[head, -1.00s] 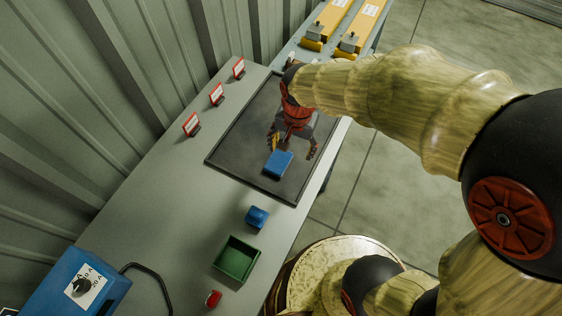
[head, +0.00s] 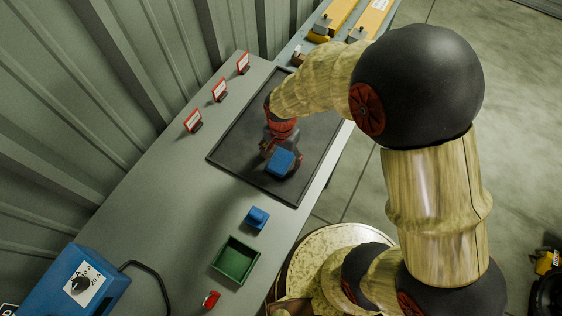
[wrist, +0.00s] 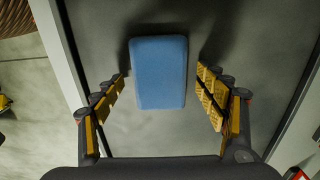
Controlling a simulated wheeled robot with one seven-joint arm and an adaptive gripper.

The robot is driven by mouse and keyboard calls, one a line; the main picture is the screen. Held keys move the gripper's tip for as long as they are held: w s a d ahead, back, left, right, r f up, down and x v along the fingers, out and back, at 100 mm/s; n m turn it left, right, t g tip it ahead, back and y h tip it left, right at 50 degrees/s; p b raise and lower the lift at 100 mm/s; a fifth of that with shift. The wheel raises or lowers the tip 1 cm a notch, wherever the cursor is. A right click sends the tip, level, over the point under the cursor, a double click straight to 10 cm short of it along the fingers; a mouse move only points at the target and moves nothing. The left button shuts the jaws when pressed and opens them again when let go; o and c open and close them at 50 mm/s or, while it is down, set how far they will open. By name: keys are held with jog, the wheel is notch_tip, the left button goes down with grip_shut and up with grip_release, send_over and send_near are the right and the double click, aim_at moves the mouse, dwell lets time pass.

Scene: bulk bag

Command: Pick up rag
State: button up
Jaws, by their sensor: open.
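A blue, rounded rectangular pad that looks like a folded rag (head: 281,162) lies on the dark mat (head: 240,158), near its front end. My gripper (head: 279,150) is right over the rag in the head view and hides part of the area around it. In the wrist view, the rag (wrist: 158,73) lies between and slightly beyond the two open fingers of my gripper (wrist: 163,85). Gaps show on both sides, and I see no finger touching it. The exact height above the mat is hard to tell.
A small blue object (head: 257,217), an open green tray (head: 235,261) and a red item (head: 211,299) stand on the grey table toward the front. A blue box with a dial (head: 85,280) is at lower left. Red-framed signs (head: 219,91) line the wall side.

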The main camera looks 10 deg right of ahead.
jog(key=c, duration=0.3)
jog(key=c, duration=0.9)
